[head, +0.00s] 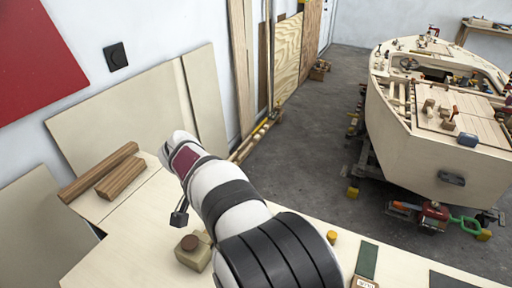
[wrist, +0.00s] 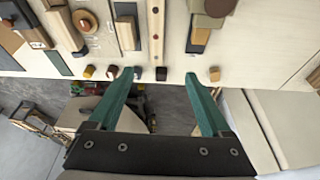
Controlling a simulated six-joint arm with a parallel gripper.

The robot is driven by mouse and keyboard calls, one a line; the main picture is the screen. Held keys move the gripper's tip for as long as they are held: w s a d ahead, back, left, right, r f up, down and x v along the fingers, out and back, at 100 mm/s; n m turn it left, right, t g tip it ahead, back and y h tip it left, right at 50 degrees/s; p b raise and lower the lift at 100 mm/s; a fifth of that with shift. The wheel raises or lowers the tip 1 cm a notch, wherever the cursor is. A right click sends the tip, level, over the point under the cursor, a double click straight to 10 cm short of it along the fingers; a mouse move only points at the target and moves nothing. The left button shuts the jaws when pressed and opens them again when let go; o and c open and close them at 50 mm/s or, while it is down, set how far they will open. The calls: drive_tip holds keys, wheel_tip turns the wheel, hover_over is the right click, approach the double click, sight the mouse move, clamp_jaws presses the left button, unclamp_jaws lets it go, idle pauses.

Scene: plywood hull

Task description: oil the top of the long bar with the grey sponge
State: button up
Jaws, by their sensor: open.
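Two brown wooden bars lie on the pale bench at the left in the head view: a longer bar (head: 98,172) and, beside it, a shorter bar (head: 120,179). The long bar's top is bare. I cannot pick out a grey sponge with certainty in either view. My gripper (wrist: 160,76) shows in the wrist view with its two green fingers wide apart and nothing held between them. Small dark blocks lie near the bench edge, in view around the fingertips. The gripper is hidden in the head view, where only my arm shows.
A pale block with a brown round top (head: 193,258) stands close to my arm. A small yellow block (head: 332,237) and a green strip (head: 368,262) lie to its right. Several tools lie across the bench (wrist: 258,50). A plywood hull (head: 430,140) stands beyond, across open floor.

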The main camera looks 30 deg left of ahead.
drive_tip(key=shift+n+t+y, duration=0.3)
drive_tip(key=shift+n+t, duration=0.1)
drive_tip(key=shift+t, duration=0.1)
drive_tip(key=s+a+f, duration=0.1)
drive_tip(key=a, duration=0.1)
drive_tip(key=s+a+f, duration=0.1)
drive_tip(key=a, duration=0.2)
drive_tip(key=s+a+f, duration=0.1)
drive_tip(key=a, duration=0.2)
drive_tip(key=shift+a+f, duration=0.2)
drive_tip(key=shift+a, duration=0.05)
drive_tip(key=x, duration=1.5)
drive_tip(key=shift+f, duration=0.4)
clamp_jaws()
drive_tip(key=shift+w, duration=1.6)
